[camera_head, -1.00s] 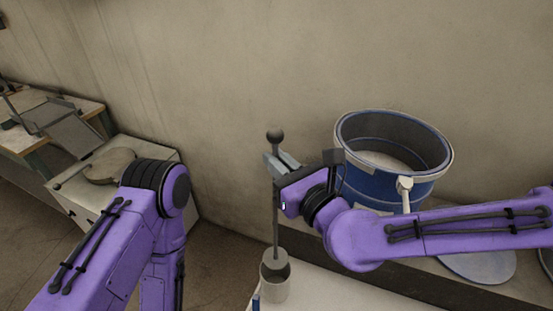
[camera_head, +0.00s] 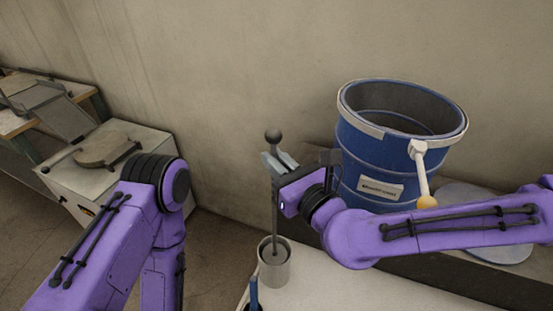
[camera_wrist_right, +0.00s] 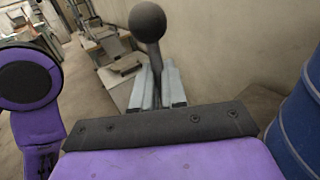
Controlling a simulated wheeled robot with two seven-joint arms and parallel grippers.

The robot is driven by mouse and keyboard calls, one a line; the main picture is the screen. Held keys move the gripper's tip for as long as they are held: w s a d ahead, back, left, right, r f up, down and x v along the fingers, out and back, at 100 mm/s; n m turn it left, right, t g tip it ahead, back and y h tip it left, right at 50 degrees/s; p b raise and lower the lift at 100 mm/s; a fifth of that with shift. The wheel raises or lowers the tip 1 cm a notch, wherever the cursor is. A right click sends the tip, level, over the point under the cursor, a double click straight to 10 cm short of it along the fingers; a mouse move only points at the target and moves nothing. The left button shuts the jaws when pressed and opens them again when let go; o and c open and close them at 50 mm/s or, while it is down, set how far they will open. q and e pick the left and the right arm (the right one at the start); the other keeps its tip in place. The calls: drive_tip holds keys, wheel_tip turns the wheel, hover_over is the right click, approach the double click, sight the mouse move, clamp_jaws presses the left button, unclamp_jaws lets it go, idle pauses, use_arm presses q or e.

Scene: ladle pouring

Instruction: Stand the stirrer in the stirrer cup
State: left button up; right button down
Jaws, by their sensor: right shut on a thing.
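The stirrer (camera_head: 274,215) is a grey upright rod with a dark ball on top. My right gripper (camera_head: 273,165) is shut on its rod just below the ball. The ball (camera_wrist_right: 148,22) also shows above the fingers in the right wrist view. The stirrer cup (camera_head: 274,275) is a grey metal cylinder on the pale table. The stirrer's lower end is inside the cup's mouth; whether it touches the bottom is hidden. My left arm shows at the left, but its gripper is out of view.
A large blue drum (camera_head: 375,165) with a white-handled tool on its rim stands right of my right gripper. A round grey lid (camera_head: 490,245) lies behind my right forearm. A dark blue upright object (camera_head: 254,293) stands at the cup's front left. A white cabinet (camera_head: 150,150) is at the left.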

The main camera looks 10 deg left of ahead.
wheel_tip(320, 180, down, 6)
drive_tip(key=b, duration=0.4)
drive_tip(key=shift+r, duration=0.15)
drive_tip(key=c, duration=1.1)
unclamp_jaws()
drive_tip(key=p+v, duration=1)
drive_tip(key=p, duration=0.3)
drive_tip(key=shift+s+d+p, duration=0.2)
drive_tip(key=shift+p, duration=0.2)
